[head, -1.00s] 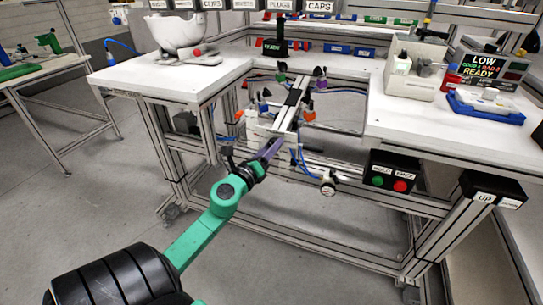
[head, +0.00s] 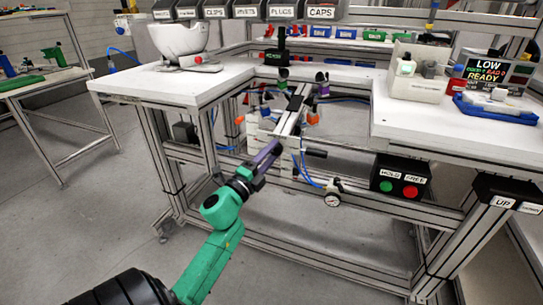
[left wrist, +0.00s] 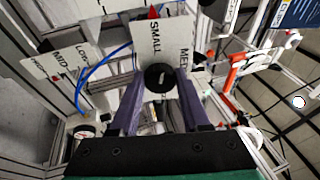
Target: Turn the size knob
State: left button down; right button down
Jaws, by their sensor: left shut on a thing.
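The size knob (left wrist: 158,78) is a small round black knob with a pale mark on its face. It stands on a white plate (left wrist: 150,40) lettered SMALL and MED in the left wrist view. My left gripper (left wrist: 159,96) has its two purple fingers on either side of the knob and is shut on it. In the head view my left gripper (head: 274,150) reaches the front of the fixture (head: 290,118) in the bench's gap; the knob is hidden there. My right gripper is not in view.
A gauge (head: 332,199) and blue hose hang just right of my left gripper. A box with green and red buttons (head: 401,180) is on the bench front. The left wrist view shows another lettered plate (left wrist: 52,62).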

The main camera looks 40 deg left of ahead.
pick_arm(q)
jog(key=shift+f+n, duration=0.15)
jog(key=shift+n, duration=0.55)
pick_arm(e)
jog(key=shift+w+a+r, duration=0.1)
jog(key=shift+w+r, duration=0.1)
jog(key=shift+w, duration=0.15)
pick_arm(q)
jog(key=shift+c, duration=1.9)
grip_release()
jog(key=shift+s+f, duration=0.1)
jog(key=shift+s, duration=0.2)
jog(key=b+v, duration=0.1)
jog(key=v, duration=1.3)
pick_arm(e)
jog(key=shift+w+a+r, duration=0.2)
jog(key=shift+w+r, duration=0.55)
